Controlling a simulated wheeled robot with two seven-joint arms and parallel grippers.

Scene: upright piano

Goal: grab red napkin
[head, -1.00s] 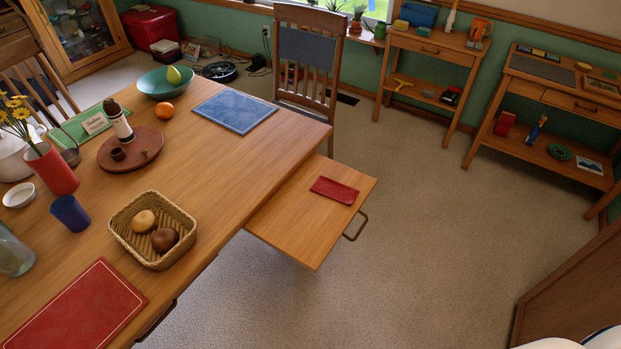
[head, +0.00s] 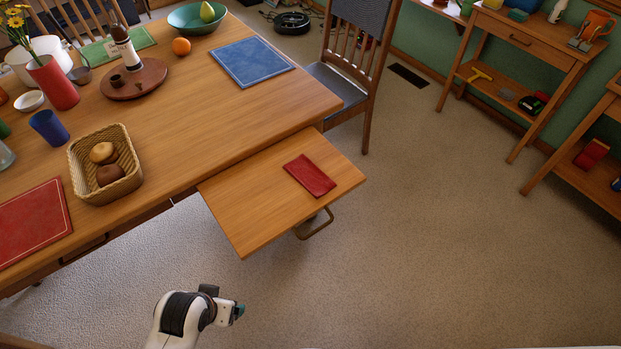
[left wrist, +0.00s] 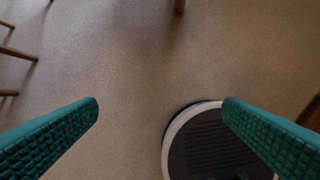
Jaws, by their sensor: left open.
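The red napkin (head: 310,176) lies folded flat on the pulled-out wooden leaf (head: 255,215) at the right side of the table in the head view. My left gripper (head: 239,311) is low in the head view, over the carpet, in front of the leaf and well apart from the napkin. In the left wrist view its two green fingers (left wrist: 160,110) stand wide apart with nothing between them. The napkin is not in the left wrist view. My right gripper is not in view.
The table (head: 190,120) holds a wicker basket (head: 128,180) with bread, a red placemat (head: 32,222) and a blue placemat (head: 238,61). A metal handle (head: 318,228) hangs under the leaf's front edge. A chair (head: 345,75) stands behind the leaf.

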